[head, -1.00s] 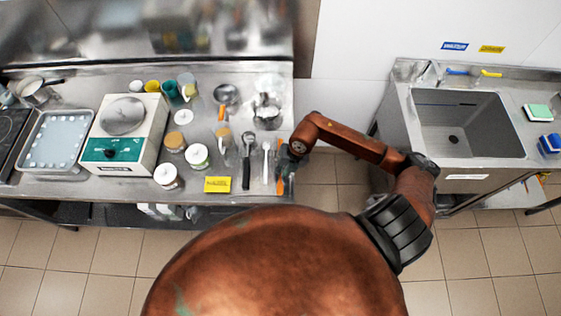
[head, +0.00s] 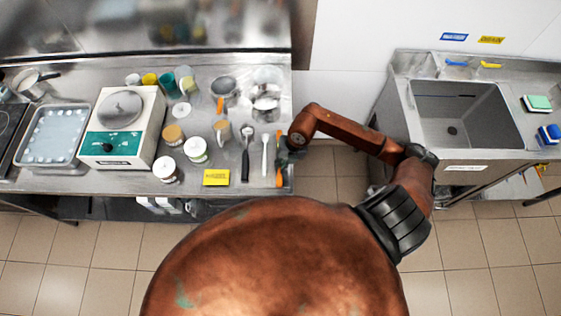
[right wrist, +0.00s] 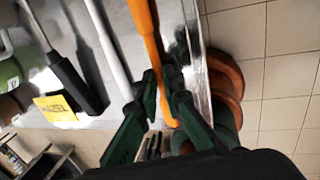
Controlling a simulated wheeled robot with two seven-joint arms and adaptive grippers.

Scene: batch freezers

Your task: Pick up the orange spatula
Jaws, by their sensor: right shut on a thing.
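The orange spatula (head: 278,141) lies lengthwise near the right end of the steel counter in the head view. In the right wrist view its orange handle (right wrist: 146,32) runs down between the fingers of my right gripper (right wrist: 163,80). The right gripper is shut on the handle. In the head view this gripper (head: 284,160) is small and dark at the counter's right edge, and partly hides the spatula's middle. I cannot tell whether the spatula is off the counter. My left gripper is not in view.
A white utensil (head: 265,154) and a black-handled tool (head: 245,165) lie close left of the spatula. A yellow sign (head: 216,177) is at the front edge. Jars and a scale (head: 122,125) stand farther left. A sink (head: 465,115) is at right, across a floor gap.

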